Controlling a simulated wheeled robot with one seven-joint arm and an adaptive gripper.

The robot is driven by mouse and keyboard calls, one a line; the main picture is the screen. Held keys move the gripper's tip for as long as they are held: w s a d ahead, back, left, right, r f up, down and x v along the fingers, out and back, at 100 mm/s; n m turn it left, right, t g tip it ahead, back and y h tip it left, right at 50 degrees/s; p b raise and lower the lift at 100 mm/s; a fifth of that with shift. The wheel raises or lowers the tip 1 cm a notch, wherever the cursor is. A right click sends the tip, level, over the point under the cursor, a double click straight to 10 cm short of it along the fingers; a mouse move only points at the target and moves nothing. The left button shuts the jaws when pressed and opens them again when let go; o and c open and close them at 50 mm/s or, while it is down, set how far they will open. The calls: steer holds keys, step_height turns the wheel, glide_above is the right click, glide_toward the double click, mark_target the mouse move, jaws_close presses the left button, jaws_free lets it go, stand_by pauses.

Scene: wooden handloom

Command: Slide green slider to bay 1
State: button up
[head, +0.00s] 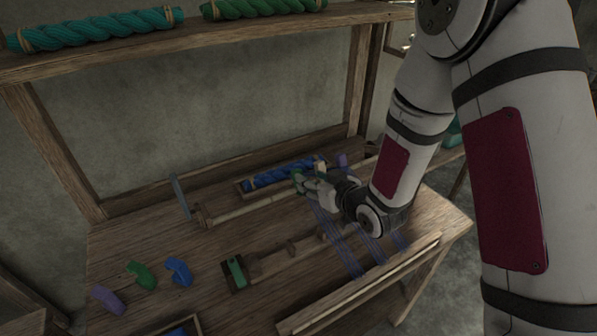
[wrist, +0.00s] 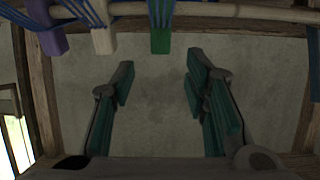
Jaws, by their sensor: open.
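The green slider (wrist: 161,38) hangs on a pale rod (wrist: 220,11) in the wrist view, with blue threads beside it. It lines up with the gap between my fingers, just past their tips, and appears apart from both. My gripper (wrist: 159,74) is open and empty. In the head view my gripper (head: 303,184) is at the back of the loom, by a small green piece that seems to be this slider, partly hidden. A beige slider (wrist: 101,38) and a purple slider (wrist: 52,42) hang to its left in the wrist view. I cannot make out bay numbers.
A blue yarn twist (head: 280,173) lies in a tray behind my gripper. A green block (head: 237,271) sits on a dark plate in front. Curved purple (head: 107,299), green (head: 141,275) and blue (head: 178,271) pieces lie at left. A shelf (head: 210,37) with yarn runs overhead.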

mark_target(297, 170)
steer(key=x, duration=0.9)
jaws_close()
